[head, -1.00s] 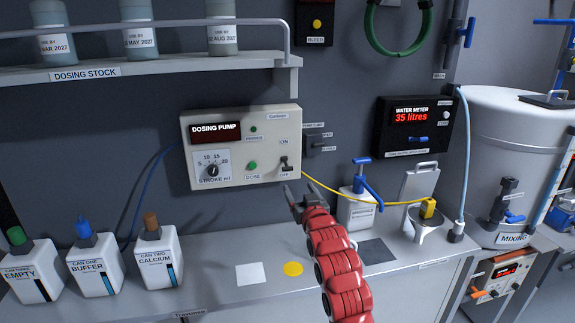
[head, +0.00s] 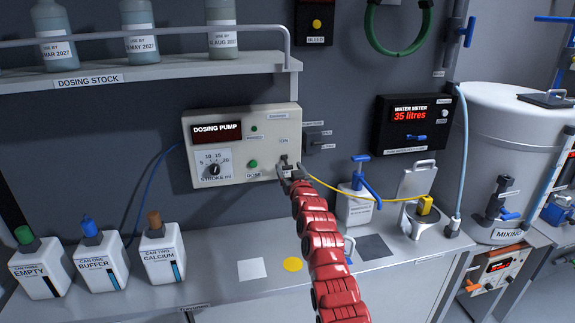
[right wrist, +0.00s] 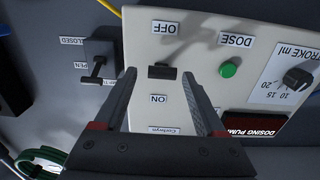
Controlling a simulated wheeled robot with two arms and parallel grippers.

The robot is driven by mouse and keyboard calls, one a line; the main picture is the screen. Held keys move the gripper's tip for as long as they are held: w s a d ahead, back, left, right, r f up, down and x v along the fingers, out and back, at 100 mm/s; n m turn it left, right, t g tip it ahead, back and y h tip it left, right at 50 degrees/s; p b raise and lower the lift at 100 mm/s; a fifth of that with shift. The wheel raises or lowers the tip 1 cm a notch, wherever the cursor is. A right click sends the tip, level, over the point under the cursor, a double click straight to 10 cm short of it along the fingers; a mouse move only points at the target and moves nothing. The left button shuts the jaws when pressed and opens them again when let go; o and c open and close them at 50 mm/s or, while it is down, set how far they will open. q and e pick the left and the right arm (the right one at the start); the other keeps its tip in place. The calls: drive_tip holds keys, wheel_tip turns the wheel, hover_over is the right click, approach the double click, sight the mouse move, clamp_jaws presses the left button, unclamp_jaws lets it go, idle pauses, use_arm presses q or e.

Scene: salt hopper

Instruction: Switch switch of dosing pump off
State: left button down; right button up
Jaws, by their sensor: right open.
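The dosing pump (head: 240,120) is a cream box on the wall with a dark display, a stroke knob and a green dose button. Its small dark switch (right wrist: 162,72) lies between the OFF and ON labels in the right wrist view, which shows the panel upside down. I cannot tell which way its lever is set. My right gripper (head: 291,170) is open in front of the switch in the head view, partly hiding it and the OFF label. In the right wrist view its fingers (right wrist: 160,82) lie either side of the switch, with no clear contact. My left gripper is not in view.
A dark open/closed valve lever (right wrist: 97,70) is beside the pump. A yellow tube runs from near the pump to a metal cup (head: 425,222). A shelf (head: 150,72) with bottles hangs above. White cans (head: 162,255) stand on the counter at left.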

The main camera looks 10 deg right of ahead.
drive_tip(key=shift+w+a, duration=0.1)
drive_tip(key=shift+w, duration=0.85)
clamp_jaws()
